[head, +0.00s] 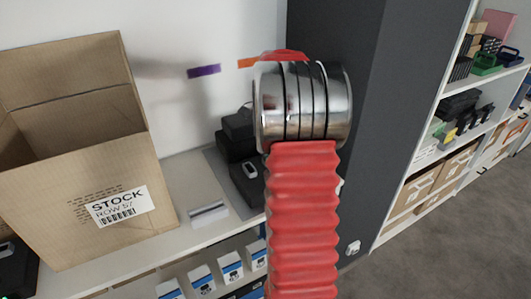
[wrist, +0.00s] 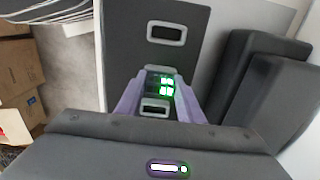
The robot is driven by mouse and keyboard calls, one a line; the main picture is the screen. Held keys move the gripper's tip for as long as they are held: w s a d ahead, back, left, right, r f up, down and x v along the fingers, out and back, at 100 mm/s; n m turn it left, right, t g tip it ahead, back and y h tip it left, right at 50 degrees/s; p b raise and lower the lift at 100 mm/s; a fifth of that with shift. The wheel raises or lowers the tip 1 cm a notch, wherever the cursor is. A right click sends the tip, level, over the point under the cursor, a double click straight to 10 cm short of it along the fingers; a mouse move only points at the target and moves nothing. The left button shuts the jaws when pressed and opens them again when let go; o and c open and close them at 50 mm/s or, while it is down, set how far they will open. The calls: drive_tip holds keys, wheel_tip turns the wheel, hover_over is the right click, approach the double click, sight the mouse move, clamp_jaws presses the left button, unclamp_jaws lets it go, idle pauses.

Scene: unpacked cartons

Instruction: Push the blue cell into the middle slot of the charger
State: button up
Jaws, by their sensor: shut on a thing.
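In the wrist view my gripper (wrist: 160,80) has its two purple fingers shut on a dark block, taken to be the cell (wrist: 155,108). It has a light grey ring, and green lights glow beside it between the fingers. No blue shows on it. Beyond the fingertips is a dark panel with a grey-rimmed recess (wrist: 167,32), probably part of the charger; I cannot tell which slot the block faces or whether it touches. In the head view my wrist and red sleeve hide the gripper and the block. A dark unit with a grey-rimmed recess (head: 250,172) shows left of them.
Black blocks (head: 238,128) stand behind the dark unit; similar ones (wrist: 270,85) are at right in the wrist view. An open carton (head: 95,205) stands at left on the white shelf (head: 180,238). A dark grey upright panel (head: 400,80) is close on the right.

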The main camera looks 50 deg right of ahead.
drive_tip(key=o, duration=1.4)
wheel_tip(320, 180, up, 14)
drive_tip(key=shift+f, duration=0.15)
